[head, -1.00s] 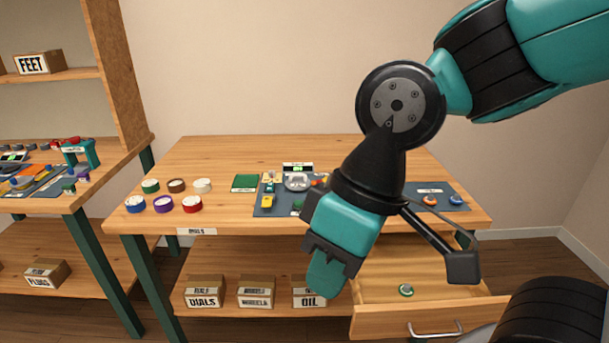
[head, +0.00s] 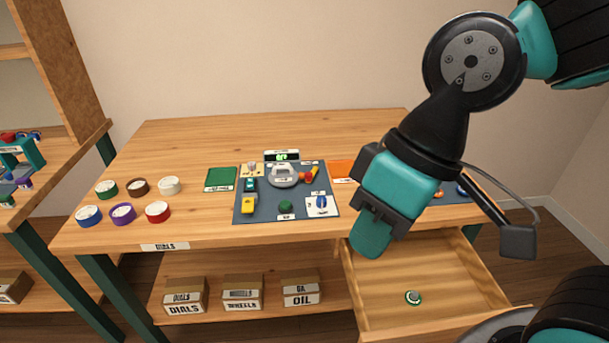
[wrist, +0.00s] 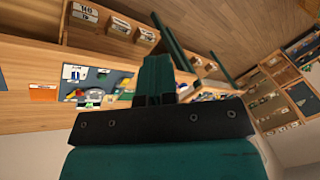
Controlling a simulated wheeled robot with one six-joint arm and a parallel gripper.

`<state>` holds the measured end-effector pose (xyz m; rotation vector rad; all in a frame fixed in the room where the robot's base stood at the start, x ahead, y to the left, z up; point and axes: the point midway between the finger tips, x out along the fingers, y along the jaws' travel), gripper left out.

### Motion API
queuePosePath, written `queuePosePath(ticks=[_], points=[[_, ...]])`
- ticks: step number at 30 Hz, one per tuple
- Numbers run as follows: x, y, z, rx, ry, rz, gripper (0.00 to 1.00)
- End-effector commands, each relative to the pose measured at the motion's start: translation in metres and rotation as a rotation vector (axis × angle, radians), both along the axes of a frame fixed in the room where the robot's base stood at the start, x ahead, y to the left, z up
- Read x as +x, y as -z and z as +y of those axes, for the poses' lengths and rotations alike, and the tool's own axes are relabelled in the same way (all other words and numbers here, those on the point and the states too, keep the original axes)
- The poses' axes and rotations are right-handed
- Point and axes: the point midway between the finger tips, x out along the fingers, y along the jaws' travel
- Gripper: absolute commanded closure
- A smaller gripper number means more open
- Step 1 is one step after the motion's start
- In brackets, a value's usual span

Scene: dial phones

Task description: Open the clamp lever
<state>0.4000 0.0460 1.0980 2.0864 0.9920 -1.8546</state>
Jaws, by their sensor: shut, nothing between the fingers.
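A blue-grey mat (head: 264,213) lies on the table, holding a grey rounded device (head: 284,176) with a small green-lit display (head: 282,156) behind it. An orange-red part with a yellow end (head: 309,176) lies just right of the device. A yellow piece (head: 248,206) and a dark teal piece (head: 250,184) stand on the mat's left side. I cannot tell for sure which of these is the clamp lever. My gripper (head: 370,240) is shut and empty, pointing down by the table's front edge, right of the mat and apart from everything on it. Its fingers also show in the wrist view (wrist: 155,80).
An open drawer (head: 390,285) below the table's right front holds a small green-and-white round part (head: 413,297). Several coloured round pots, one red (head: 157,211), stand left of the mat, beside a green pad (head: 221,179). Labelled boxes (head: 300,292) sit on the lower shelf.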

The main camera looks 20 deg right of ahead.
Motion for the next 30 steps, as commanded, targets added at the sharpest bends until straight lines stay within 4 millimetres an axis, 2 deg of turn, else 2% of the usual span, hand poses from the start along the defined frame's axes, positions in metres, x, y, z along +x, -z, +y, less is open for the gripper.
queuePosePath(ticks=[2, 5, 8, 11, 12, 15, 18, 21, 24, 30], points=[[0.006, 0.001, 0.0, -0.006, 0.007, -0.003, 1.0], [0.033, 0.008, 0.001, -0.039, 0.04, -0.021, 1.0], [0.087, 0.022, 0.003, -0.106, 0.11, -0.062, 1.0], [0.159, 0.046, 0.005, -0.202, 0.208, -0.13, 1.0], [0.188, 0.057, 0.007, -0.245, 0.249, -0.162, 1.0], [0.255, 0.088, 0.012, -0.348, 0.347, -0.249, 1.0], [0.305, 0.117, 0.019, -0.44, 0.43, -0.337, 1.0], [0.339, 0.141, 0.024, -0.515, 0.496, -0.412, 1.0], [0.359, 0.157, 0.027, -0.567, 0.543, -0.466, 1.0], [0.372, 0.167, 0.029, -0.607, 0.58, -0.51, 1.0]])
